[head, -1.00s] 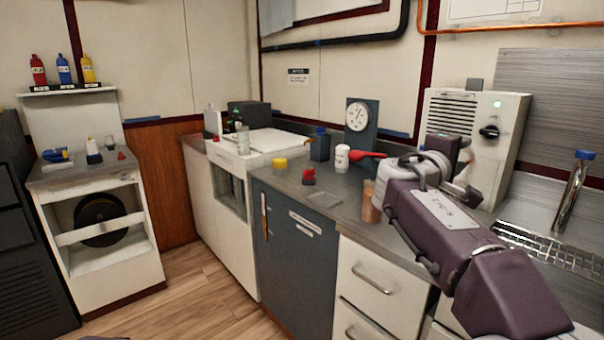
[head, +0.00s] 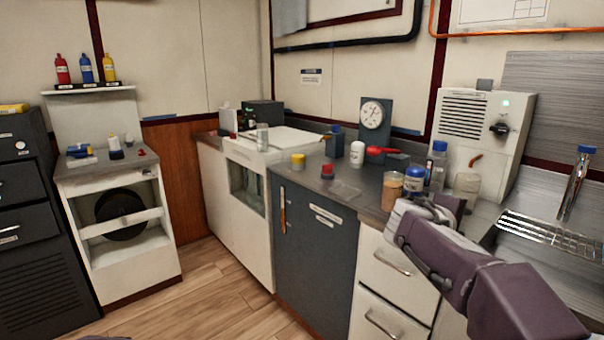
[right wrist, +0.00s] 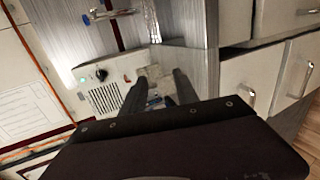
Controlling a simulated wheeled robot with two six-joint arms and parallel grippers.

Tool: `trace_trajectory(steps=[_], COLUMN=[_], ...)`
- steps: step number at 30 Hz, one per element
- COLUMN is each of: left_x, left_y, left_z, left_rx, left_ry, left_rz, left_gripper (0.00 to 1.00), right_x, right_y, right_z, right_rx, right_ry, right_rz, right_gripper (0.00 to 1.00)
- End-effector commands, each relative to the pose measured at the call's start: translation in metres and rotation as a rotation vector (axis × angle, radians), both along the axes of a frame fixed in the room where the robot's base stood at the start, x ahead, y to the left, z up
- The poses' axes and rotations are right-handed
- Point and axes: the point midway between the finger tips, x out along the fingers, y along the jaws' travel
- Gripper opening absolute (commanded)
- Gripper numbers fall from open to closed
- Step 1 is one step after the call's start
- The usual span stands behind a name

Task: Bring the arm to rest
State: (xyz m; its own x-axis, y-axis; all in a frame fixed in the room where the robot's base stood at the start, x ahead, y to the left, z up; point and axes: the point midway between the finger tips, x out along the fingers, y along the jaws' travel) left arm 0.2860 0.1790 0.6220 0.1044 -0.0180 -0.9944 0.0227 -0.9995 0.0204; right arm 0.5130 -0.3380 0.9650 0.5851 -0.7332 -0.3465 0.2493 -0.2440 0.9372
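My right arm (head: 470,265) comes in from the lower right in the head view, over the front edge of the counter. Its gripper (head: 452,207) is partly hidden by the wrist and seems empty. In the right wrist view the two dark fingers (right wrist: 160,88) stand apart with a gap between them, and nothing is clearly held. My left gripper is in neither view.
Near the right gripper on the counter (head: 345,190) stand a brown-filled jar (head: 392,190), a blue-capped bottle (head: 437,165) and a clear beaker (head: 467,188). A white box with a knob (head: 483,130) is behind. A metal rack (head: 550,235) lies right.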

Motion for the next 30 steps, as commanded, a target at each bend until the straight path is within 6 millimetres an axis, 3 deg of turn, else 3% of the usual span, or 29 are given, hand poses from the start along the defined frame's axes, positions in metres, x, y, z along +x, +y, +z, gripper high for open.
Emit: trace_trajectory(steps=[5, 9, 12, 18, 21, 22, 23, 24, 30], left_x=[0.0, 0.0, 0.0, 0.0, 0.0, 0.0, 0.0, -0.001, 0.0], left_y=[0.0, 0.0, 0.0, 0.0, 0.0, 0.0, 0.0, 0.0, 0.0], left_z=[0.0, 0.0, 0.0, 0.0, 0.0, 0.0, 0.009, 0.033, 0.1], left_rx=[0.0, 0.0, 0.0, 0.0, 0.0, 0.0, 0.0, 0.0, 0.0], left_ry=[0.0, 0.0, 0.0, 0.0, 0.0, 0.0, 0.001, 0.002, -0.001], left_rz=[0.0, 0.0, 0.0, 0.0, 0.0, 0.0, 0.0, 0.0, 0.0], left_gripper=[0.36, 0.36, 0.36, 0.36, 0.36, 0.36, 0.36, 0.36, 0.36], right_x=[-0.03, -0.084, -0.128, -0.208, -0.238, -0.238, -0.226, -0.227, -0.227], right_y=[0.014, 0.044, 0.071, 0.126, 0.152, 0.159, 0.162, 0.161, 0.161], right_z=[-0.096, -0.195, -0.251, -0.32, -0.343, -0.345, -0.334, -0.309, -0.242], right_rx=[0.211, 0.481, 0.677, 1.005, 1.162, 1.21, 1.243, 1.234, 1.23], right_ry=[0.148, 0.286, 0.351, 0.398, 0.364, 0.326, 0.273, 0.283, 0.287], right_rz=[-0.018, -0.087, -0.171, -0.396, -0.545, -0.583, -0.587, -0.582, -0.579], right_gripper=[0.36, 0.36, 0.36, 0.36, 0.36, 0.36, 0.36, 0.36, 0.36])
